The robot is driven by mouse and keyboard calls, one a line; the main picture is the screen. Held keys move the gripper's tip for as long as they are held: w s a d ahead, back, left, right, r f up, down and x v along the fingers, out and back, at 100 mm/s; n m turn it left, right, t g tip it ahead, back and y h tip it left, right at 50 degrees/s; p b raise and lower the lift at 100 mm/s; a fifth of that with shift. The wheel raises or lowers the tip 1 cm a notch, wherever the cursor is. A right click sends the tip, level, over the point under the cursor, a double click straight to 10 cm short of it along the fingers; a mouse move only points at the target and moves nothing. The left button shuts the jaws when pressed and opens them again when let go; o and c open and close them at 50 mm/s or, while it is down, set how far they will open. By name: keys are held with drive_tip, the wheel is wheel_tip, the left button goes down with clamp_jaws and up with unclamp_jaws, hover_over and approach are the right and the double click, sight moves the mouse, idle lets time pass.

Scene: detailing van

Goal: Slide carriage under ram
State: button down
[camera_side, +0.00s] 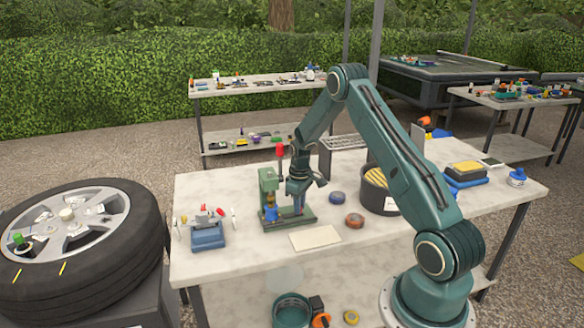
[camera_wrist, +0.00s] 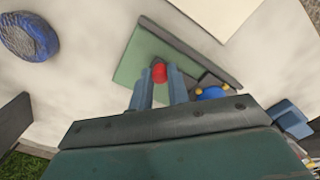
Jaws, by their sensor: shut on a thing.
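The small press (camera_side: 268,185) has a green frame and a red-topped lever, and stands on the table. Its flat green base (camera_side: 303,221) extends right and also shows in the wrist view (camera_wrist: 135,62). My gripper (camera_side: 298,206) points down over this base, right of the press column. In the wrist view its fingers (camera_wrist: 160,78) are shut on a small red knob (camera_wrist: 159,72), which seems to belong to the carriage; the carriage body is mostly hidden. A blue piece with yellow (camera_side: 271,213) sits at the column's foot and shows beside the fingers (camera_wrist: 211,94).
A pale flat plate (camera_side: 315,237) lies in front of the press. A blue roll (camera_side: 338,198) and an orange-brown roll (camera_side: 354,221) lie to the right, before a dark bucket (camera_side: 378,203). A blue vise-like stand (camera_side: 208,236) is at left.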

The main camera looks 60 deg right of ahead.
drive_tip(key=c, duration=1.3)
unclamp_jaws()
drive_tip(key=shift+c, duration=0.2)
drive_tip(key=shift+r, duration=0.1)
wheel_tip(320, 180, up, 14)
